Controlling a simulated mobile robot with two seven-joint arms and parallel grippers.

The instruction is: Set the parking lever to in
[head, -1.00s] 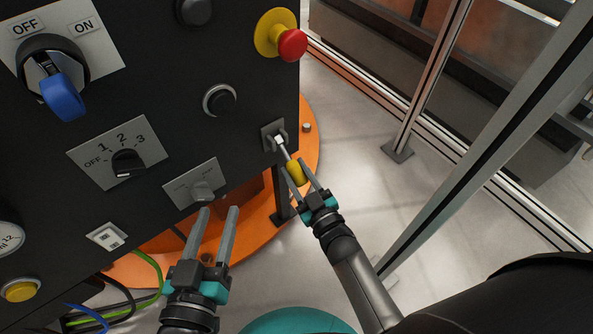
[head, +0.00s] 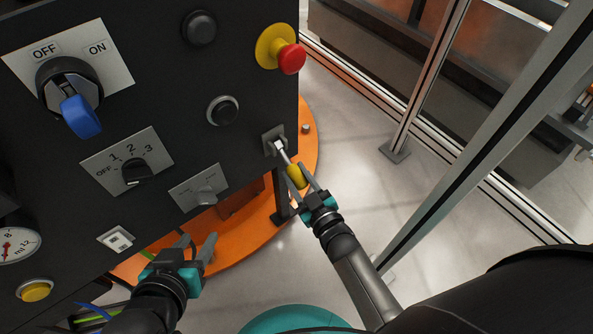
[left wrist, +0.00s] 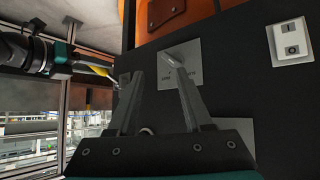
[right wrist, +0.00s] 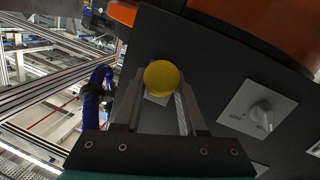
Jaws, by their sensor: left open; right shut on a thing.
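The lever with a yellow knob (head: 297,176), which looks like the parking lever, sticks out from a small square plate (head: 273,140) at the panel's lower right edge. No in or out label on it is readable. My right gripper (head: 300,182) is shut on the yellow knob. In the right wrist view the round knob (right wrist: 162,77) sits between the fingers and hides most of its plate. My left gripper (head: 198,242) is open and empty, below a grey toggle switch (head: 205,193). In the left wrist view that switch (left wrist: 176,62) is just beyond the fingertips.
The dark panel carries a blue-handled switch (head: 80,112), a rotary selector (head: 137,172), black buttons, a yellow button (head: 35,290) and a red emergency stop (head: 291,58) above the lever. A metal post (head: 480,160) stands to the right, with open floor between.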

